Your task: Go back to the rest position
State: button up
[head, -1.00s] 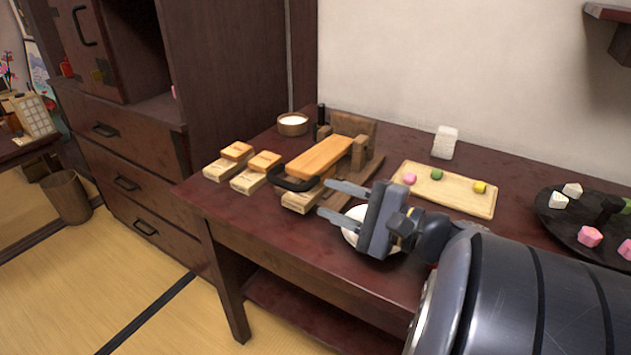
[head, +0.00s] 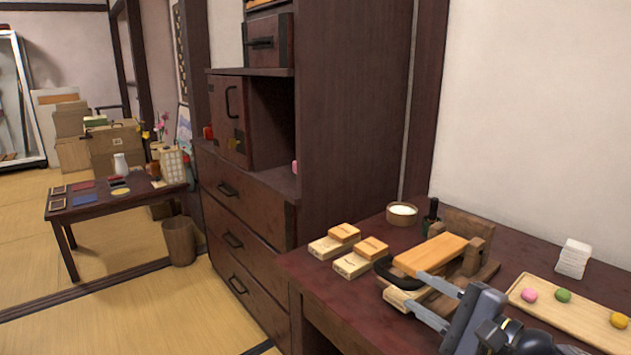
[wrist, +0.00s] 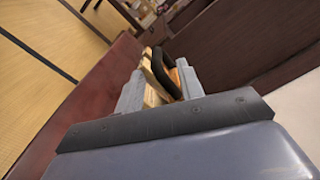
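My gripper (head: 437,302) is at the bottom right of the head view, above the dark red table (head: 340,310). Its two fingers are spread apart with nothing between them. In the wrist view my gripper (wrist: 158,88) also shows open, with a wooden slicer and its black handle (wrist: 160,72) beyond the fingers. In the head view the slicer (head: 432,254) has a light wooden top and stands just beyond the fingers. I cannot tell how far my gripper is above the table.
Two pairs of wooden blocks (head: 334,242) lie left of the slicer. A bowl (head: 402,214) stands behind it. A wooden tray (head: 575,318) holds pink, green and yellow sweets; a white stack (head: 573,259) is behind it. A tall cabinet (head: 350,110) stands left. Tatami floor (head: 110,315) is open.

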aim_at(393, 275)
jog(key=shift+b+x, duration=0.7)
jog(key=shift+x, duration=2.8)
jog(key=shift+r, duration=0.1)
